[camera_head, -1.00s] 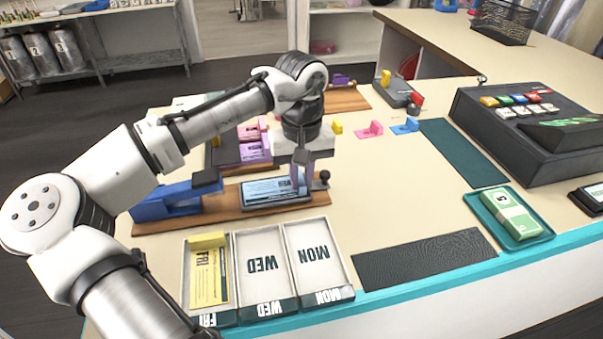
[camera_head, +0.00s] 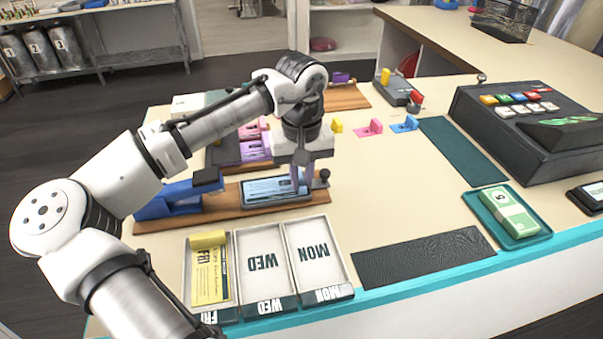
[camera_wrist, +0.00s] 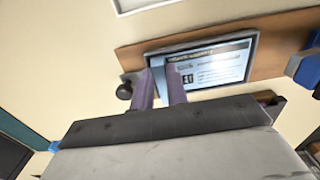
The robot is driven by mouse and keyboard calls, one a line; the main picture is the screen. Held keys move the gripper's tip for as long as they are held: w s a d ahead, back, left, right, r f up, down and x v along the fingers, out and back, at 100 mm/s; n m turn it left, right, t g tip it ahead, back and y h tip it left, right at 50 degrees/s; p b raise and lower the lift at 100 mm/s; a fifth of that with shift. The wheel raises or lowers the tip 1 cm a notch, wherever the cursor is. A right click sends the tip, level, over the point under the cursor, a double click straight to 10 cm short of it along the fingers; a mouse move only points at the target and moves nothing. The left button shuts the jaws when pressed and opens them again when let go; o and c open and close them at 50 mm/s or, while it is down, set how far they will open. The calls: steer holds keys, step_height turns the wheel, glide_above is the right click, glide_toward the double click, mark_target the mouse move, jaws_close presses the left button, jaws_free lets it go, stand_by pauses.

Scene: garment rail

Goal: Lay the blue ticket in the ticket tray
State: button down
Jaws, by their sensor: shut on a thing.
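The blue ticket (camera_head: 268,188), pale blue with dark print, lies in a dark-edged frame on a wooden board (camera_head: 225,211). It also shows in the wrist view (camera_wrist: 215,65). My gripper (camera_head: 303,183) points down at the ticket's right end, beside a black knob. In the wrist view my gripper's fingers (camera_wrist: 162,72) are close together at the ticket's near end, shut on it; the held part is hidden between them. Trays marked FRI, WED (camera_head: 264,240) and MON (camera_head: 315,240) stand in front. I cannot tell which tray is the ticket tray.
A yellow ticket (camera_head: 209,275) lies in the FRI tray; WED and MON are empty. A blue device (camera_head: 175,203) stands at the board's left end, and the black knob (camera_head: 323,175) at its right. A dark mat (camera_head: 425,258) and a teal tray (camera_head: 533,234) with banknotes lie to the right.

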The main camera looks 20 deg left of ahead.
steer(key=c, duration=0.8)
jaws_free()
steer(key=shift+c, duration=0.2)
steer(key=shift+r, duration=0.15)
steer(key=shift+r+p, duration=2.35)
steer(key=shift+r, duration=0.05)
step_height(320, 180, up, 5)
steer(key=p, duration=0.4)
steer(key=shift+p, duration=0.3)
